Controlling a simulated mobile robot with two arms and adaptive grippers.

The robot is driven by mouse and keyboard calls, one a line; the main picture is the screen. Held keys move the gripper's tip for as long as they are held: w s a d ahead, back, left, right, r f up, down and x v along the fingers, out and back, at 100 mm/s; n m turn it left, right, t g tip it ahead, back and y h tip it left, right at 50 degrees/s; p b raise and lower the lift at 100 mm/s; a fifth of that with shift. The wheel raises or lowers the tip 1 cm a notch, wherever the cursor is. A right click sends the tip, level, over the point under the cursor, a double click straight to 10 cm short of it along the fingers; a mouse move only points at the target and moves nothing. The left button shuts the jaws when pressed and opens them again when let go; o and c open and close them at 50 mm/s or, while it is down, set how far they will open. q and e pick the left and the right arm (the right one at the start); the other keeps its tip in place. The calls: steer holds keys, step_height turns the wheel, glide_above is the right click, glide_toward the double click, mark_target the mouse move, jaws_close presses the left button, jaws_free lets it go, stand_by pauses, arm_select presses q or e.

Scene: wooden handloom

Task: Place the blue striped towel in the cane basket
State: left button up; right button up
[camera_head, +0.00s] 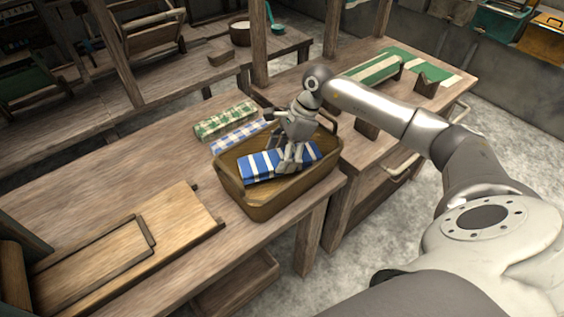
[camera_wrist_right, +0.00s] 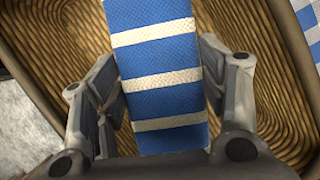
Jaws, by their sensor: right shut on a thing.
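The blue striped towel (camera_head: 262,166), folded and blue with white bands, is at the cane basket, within its rim in the head view. It also shows large in the right wrist view (camera_wrist_right: 158,65), between the two fingers. The cane basket (camera_head: 270,205) is a brown woven tray-like basket with handles on the wooden table; its woven wall and floor show around the towel in the right wrist view (camera_wrist_right: 55,45). My right gripper (camera_head: 287,170) reaches down over the basket and is shut on the towel. Whether the towel touches the basket floor is unclear. My left gripper is not in view.
A green checked cloth (camera_head: 225,119) and a blue checked cloth (camera_head: 240,137) lie behind the basket. A wooden board (camera_head: 130,250) lies at the left. A green striped cloth (camera_head: 375,73) is on the right-hand table. Bare tabletop lies left of the basket.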

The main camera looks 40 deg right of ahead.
step_height(320, 180, down, 4)
steer(key=shift+r+p, duration=0.1)
steer(key=shift+p, duration=0.2)
steer(key=shift+f, duration=0.25)
steer(key=o, duration=1)
steer(key=shift+o, duration=0.2)
steer(key=shift+r, duration=0.1)
